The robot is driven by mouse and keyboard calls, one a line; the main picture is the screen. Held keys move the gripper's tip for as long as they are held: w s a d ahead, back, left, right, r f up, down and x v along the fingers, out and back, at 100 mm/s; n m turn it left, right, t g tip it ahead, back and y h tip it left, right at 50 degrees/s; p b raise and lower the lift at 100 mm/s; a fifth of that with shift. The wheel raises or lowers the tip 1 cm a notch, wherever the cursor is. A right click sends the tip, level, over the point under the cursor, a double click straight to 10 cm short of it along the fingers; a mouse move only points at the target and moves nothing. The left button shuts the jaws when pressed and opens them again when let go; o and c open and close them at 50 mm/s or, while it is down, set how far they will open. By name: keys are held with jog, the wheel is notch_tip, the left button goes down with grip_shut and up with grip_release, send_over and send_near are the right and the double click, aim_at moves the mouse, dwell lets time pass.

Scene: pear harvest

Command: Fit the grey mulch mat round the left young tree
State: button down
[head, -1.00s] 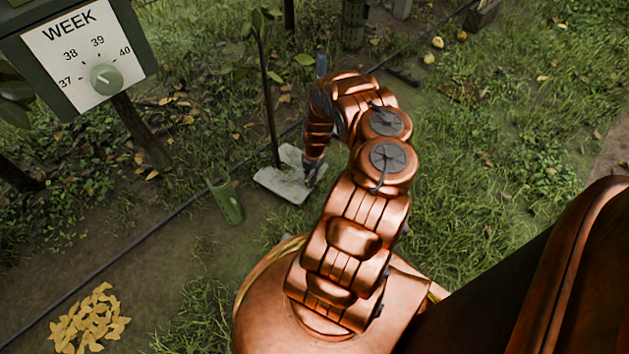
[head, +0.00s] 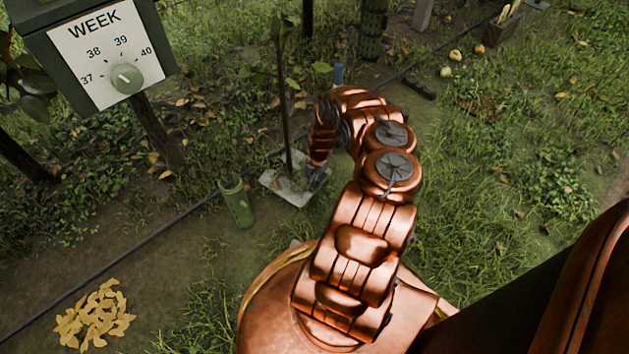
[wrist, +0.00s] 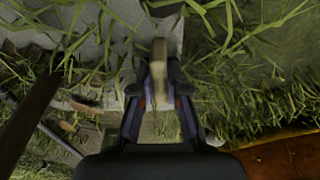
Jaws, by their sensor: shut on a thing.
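The grey mulch mat (head: 296,196) lies low at the foot of a thin dark young tree (head: 286,120), partly behind my arm. The stem meets the ground within the mat's outline in the head view; I cannot tell if the mat closes round it. My gripper (head: 316,176) is at the mat's right side. In the wrist view, my gripper (wrist: 160,95) is shut on a tan upright piece of the mat, with the pale mat surface (wrist: 95,25) beyond, partly covered by grass. A dark brown stem (wrist: 30,115) slants at the left.
A week dial sign (head: 105,55) stands at the upper left. Yellow leaves (head: 95,316) lie front left. Fallen pears (head: 455,56) and open grass are at the right.

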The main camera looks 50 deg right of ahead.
jog(key=shift+f, duration=0.2)
jog(key=c, duration=1.1)
grip_release()
jog(key=shift+r+p, duration=3.05)
jog(key=shift+p, duration=0.35)
jog(key=shift+s+f, duration=0.1)
